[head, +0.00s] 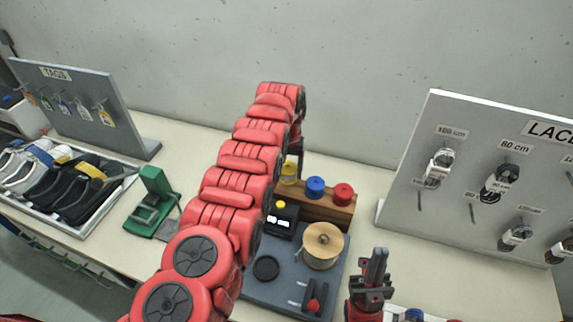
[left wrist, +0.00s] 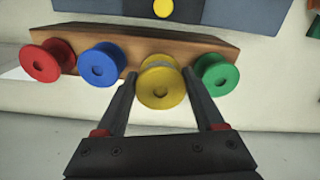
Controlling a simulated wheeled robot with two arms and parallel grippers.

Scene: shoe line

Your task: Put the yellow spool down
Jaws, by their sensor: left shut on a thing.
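The yellow spool (head: 289,172) is at the left of the visible spools on a wooden rack (head: 322,207). In the left wrist view the yellow spool (left wrist: 161,86) sits between the fingers of my left gripper (left wrist: 162,95), which is shut on it. It lines up with the gap between the blue spool (left wrist: 102,63) and the green spool (left wrist: 216,73), against the wooden rack (left wrist: 140,40). I cannot tell whether it rests on the rack. My right gripper (head: 375,265) is apart from it, at the front right; its opening is unclear.
A red spool (head: 343,194) stands on the rack's right. A grey board (head: 275,287) in front holds a large tan spool (head: 323,245) and a black box. A lace panel (head: 480,180) stands right, a shoe tray (head: 128,180) left. My left arm hides part of the table.

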